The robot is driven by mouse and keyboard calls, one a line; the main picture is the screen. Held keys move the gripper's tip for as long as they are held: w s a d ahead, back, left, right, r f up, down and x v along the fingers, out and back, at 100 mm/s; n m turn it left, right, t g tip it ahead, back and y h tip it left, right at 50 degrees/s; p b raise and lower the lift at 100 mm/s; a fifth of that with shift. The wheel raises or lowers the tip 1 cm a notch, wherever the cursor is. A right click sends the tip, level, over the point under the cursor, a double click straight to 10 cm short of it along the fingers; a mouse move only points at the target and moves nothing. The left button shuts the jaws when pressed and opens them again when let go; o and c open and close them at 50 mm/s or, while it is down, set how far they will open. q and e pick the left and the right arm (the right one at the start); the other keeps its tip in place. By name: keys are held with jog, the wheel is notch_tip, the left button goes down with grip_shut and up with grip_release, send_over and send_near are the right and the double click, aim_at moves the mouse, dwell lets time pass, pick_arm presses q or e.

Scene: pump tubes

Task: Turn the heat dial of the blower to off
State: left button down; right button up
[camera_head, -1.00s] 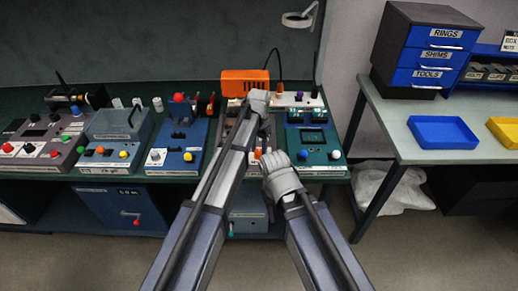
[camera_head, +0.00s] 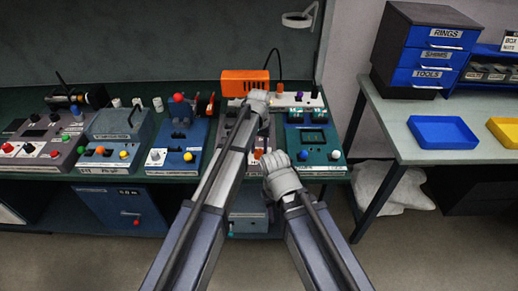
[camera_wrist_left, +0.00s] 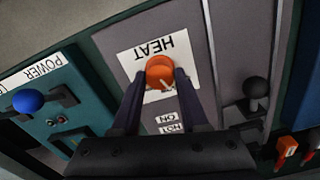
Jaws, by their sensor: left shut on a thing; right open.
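The heat dial (camera_wrist_left: 160,72) is an orange round knob with a pale pointer mark, on a white plate lettered HEAT that appears upside down in the left wrist view. The plate is on a grey panel (camera_wrist_left: 195,60). My left gripper (camera_wrist_left: 157,78) has its two dark fingers on either side of the dial and is shut on it. In the head view my left gripper (camera_head: 258,103) is over the grey unit in front of an orange box (camera_head: 246,82), and the dial there is hidden. My right gripper (camera_head: 280,168) is open, lower and to the right, its fingers hard to make out.
A teal unit (camera_head: 314,140) with knobs stands right of my left arm, and a blue unit (camera_head: 178,145) stands left of it. The left wrist view shows a blue knob (camera_wrist_left: 28,100) by a POWER label and a black knob (camera_wrist_left: 256,88) near the fingers.

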aim_at(259, 151)
pick_arm(q)
jog(key=n, duration=0.4)
jog(key=shift+n, duration=0.4)
dwell(0.4)
jog(key=shift+c, duration=2.1)
grip_release()
jog(key=shift+r, duration=0.15)
notch_tip(259, 151, up, 8)
jog(key=p, duration=0.8)
jog(key=shift+f, duration=0.2)
